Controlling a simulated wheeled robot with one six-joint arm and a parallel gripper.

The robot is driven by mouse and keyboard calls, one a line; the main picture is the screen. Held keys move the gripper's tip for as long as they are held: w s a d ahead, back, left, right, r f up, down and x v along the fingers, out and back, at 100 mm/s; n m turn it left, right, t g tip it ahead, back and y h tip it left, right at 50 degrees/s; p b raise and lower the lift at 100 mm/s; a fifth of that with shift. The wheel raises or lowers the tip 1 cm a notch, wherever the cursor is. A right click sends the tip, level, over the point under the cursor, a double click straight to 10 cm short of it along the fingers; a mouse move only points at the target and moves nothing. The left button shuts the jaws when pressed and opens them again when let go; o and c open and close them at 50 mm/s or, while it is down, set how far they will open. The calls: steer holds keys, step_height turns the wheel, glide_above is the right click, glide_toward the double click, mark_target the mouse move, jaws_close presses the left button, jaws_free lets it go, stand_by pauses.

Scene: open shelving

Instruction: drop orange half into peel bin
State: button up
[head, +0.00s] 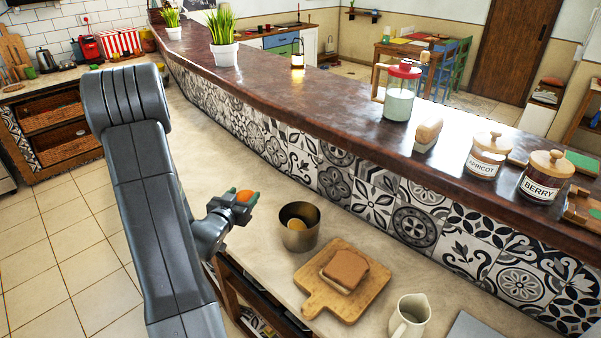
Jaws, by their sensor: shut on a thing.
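An orange half (245,196) shows its bright orange side between the fingertips of my gripper (246,200). My gripper is shut on it and holds it above the beige counter, to the left of a metal bin. The bin (299,236) is a round, open-topped brownish metal container standing upright on the counter. A yellow-orange piece (297,226) shows inside the bin. The held orange half is apart from the bin in the picture. Part of it is hidden by the fingers.
A wooden board (316,297) with a brown-topped block (345,270) lies in front of the bin. A cream jug (409,315) stands further right. The tiled wall of the raised bar (341,185) rises behind. The counter left of the bin is clear.

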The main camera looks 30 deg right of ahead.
steer(key=s+d+r+m+g+h+p, duration=0.1)
steer(key=s+d+r+m+g+h, duration=0.1)
steer(key=s+d+r+m+g, duration=0.3)
steer(key=s+d+r+m+g+h+p, duration=0.25)
steer(key=s+d+g, duration=0.2)
steer(key=d, duration=0.35)
steer(key=f+b, duration=0.1)
steer(key=f, duration=0.1)
steer(key=f+b, duration=0.1)
steer(key=b, duration=0.1)
steer(key=f+b, duration=0.2)
steer(key=shift+s+d+f, duration=0.2)
steer(key=shift+s+f, duration=0.1)
steer(key=shift+s, duration=0.1)
steer(key=o, duration=1.2)
steer(key=shift+c, duration=0.2)
steer(key=s+a+r+b, duration=0.1)
steer(key=a+r+b, duration=0.1)
steer(key=a, duration=1.1)
steer(key=shift+a+b, duration=0.35)
steer(key=shift+b, duration=0.1)
steer(key=shift+d+r, duration=0.1)
